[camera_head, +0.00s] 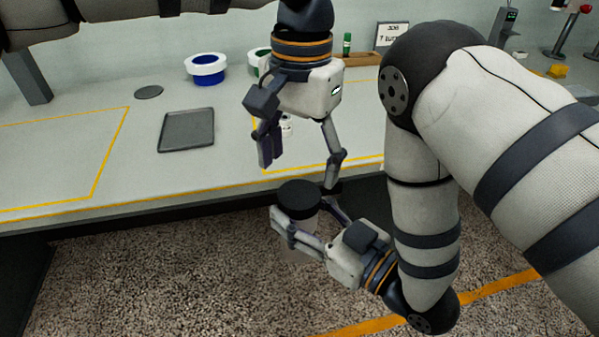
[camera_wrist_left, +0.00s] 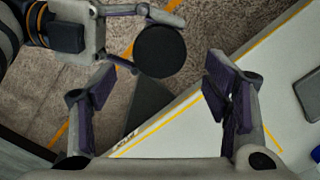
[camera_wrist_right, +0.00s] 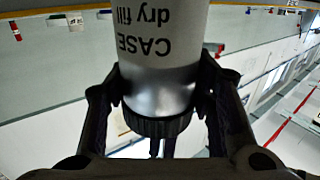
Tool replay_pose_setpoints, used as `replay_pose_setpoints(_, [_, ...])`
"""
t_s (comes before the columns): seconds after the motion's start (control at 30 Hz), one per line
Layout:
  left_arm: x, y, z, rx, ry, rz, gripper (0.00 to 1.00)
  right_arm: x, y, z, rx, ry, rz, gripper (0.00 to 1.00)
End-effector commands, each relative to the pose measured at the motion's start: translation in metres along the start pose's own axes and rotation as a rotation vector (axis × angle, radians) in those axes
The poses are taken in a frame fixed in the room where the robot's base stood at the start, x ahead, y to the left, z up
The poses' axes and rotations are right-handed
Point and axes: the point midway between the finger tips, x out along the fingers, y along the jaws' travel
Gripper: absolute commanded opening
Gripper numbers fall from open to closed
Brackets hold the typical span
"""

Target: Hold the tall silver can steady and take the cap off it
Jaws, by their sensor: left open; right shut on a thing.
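The tall silver can (camera_wrist_right: 158,90) carries printed lettering, upside down in the right wrist view. Its ribbed black cap (camera_wrist_right: 158,125) is on the can's end, and shows as a dark disc in the head view (camera_head: 297,195) and the left wrist view (camera_wrist_left: 160,52). My right gripper (camera_head: 304,217) is shut around the can just below the cap, holding it in front of the table edge, above the floor. My left gripper (camera_head: 299,170) is open above the cap, fingers pointing down and apart from it. Most of the can's body is hidden in the head view.
The table (camera_head: 60,185) has yellow outlines. A dark tray (camera_head: 187,130), a flat dark disc (camera_head: 148,92) and a blue and white round container (camera_head: 206,70) stand on its left part. A green bottle (camera_head: 347,43) and a sign (camera_head: 392,35) are at the back.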

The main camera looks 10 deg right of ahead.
Motion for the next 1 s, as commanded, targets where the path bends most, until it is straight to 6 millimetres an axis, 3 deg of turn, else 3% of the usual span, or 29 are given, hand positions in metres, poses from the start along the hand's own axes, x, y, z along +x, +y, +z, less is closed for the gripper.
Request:
replay_pose_setpoints(0.07, [-0.018, 0.001, -0.001, -0.001, 0.006, -0.002, 0.7, 0.0, 0.0, -0.001, -0.001, 0.002, 0.0, 0.0])
replay_pose_setpoints(0.13, [-0.019, 0.001, 0.0, 0.001, 0.002, -0.001, 0.7, 0.0, 0.0, -0.001, -0.001, 0.002, 0.0, 0.0])
replay_pose_setpoints(0.5, [0.047, 0.0, 0.0, 0.0, 0.001, 0.0, 0.7, 0.0, 0.0, -0.001, -0.001, 0.002, 0.0, 0.0])
replay_pose_setpoints(0.87, [0.057, 0.001, 0.0, 0.001, 0.003, 0.0, 0.7, 0.0, 0.0, -0.001, -0.001, 0.002, 0.0, 0.0])
replay_pose_setpoints(1.0, [0.057, 0.001, 0.0, 0.001, 0.003, 0.0, 0.41, 0.0, 0.0, -0.001, -0.001, 0.002, 0.0, 0.0])
